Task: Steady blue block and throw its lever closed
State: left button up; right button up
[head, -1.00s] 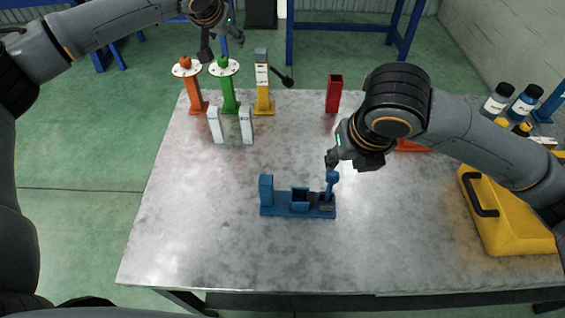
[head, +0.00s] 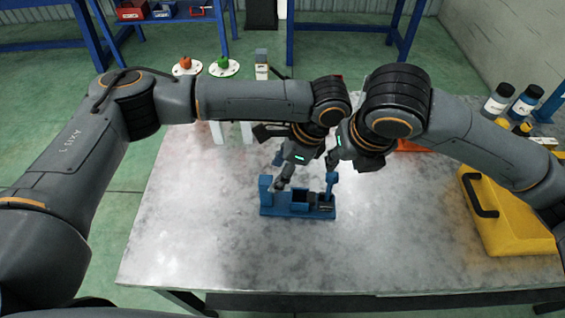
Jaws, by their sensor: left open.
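The blue block (head: 267,208) sits on the metal table, a low base with an upright post at its left end and an open box in its middle. Its blue lever (head: 330,186) stands upright at the right end. My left gripper (head: 279,174) is open above the left part of the block, its fingers pointing down between the post and the box; whether it touches is unclear. My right gripper (head: 332,164) is at the lever's top end. Its fingers are small and partly hidden, so its grip on the lever cannot be told.
A yellow case (head: 510,222) with a black handle stands at the right. Bottles (head: 498,100) stand behind it. Round white stand tops with an orange (head: 185,67) and a green (head: 223,66) item show behind my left arm. The table's front is clear.

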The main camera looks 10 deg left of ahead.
aim_at(261, 195)
pick_arm(q)
jog(key=x, duration=1.1)
jog(key=shift+a+f, duration=0.1)
jog(key=shift+f, duration=0.2)
